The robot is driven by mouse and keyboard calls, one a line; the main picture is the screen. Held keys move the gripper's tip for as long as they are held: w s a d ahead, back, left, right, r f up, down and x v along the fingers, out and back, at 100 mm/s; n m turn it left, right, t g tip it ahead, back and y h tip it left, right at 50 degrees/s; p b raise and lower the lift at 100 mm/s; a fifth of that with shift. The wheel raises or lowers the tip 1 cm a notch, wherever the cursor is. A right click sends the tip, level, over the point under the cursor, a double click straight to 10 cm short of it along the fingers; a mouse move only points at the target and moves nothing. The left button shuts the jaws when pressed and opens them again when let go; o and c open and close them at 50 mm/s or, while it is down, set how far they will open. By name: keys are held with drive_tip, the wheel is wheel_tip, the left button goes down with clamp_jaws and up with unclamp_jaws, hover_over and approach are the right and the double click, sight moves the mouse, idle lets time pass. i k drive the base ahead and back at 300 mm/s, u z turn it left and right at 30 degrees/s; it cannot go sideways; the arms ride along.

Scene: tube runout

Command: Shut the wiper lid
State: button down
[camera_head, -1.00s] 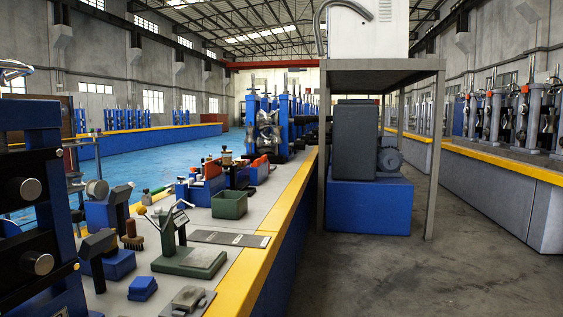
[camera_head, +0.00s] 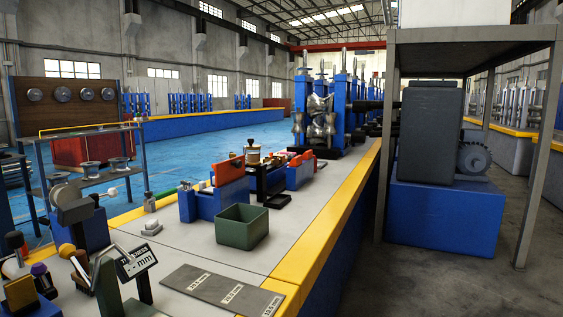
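A blue box-like unit (camera_head: 205,204) with an upright orange-red plate (camera_head: 230,170) at its top stands on the bench, left of centre. A second similar blue unit (camera_head: 299,176) with an orange-red part (camera_head: 301,159) stands farther back, before the roll stands. Either may be the wiper; I cannot tell for sure which plate is its lid, or whether it is hinged open. A dark unit with a brass-coloured round top (camera_head: 252,155) stands between them. My gripper is not in view.
A green bin (camera_head: 242,227) stands before the nearer blue unit. A measuring stand with a display (camera_head: 137,262) and a flat grey plate (camera_head: 222,292) are in front. The yellow bench edge (camera_head: 330,228) runs at right, beside a concrete aisle with a blue motor base (camera_head: 446,220).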

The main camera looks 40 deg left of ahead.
sight(227, 171)
drive_tip(key=u, duration=0.35)
drive_tip(key=i, duration=1)
drive_tip(key=u, duration=0.75)
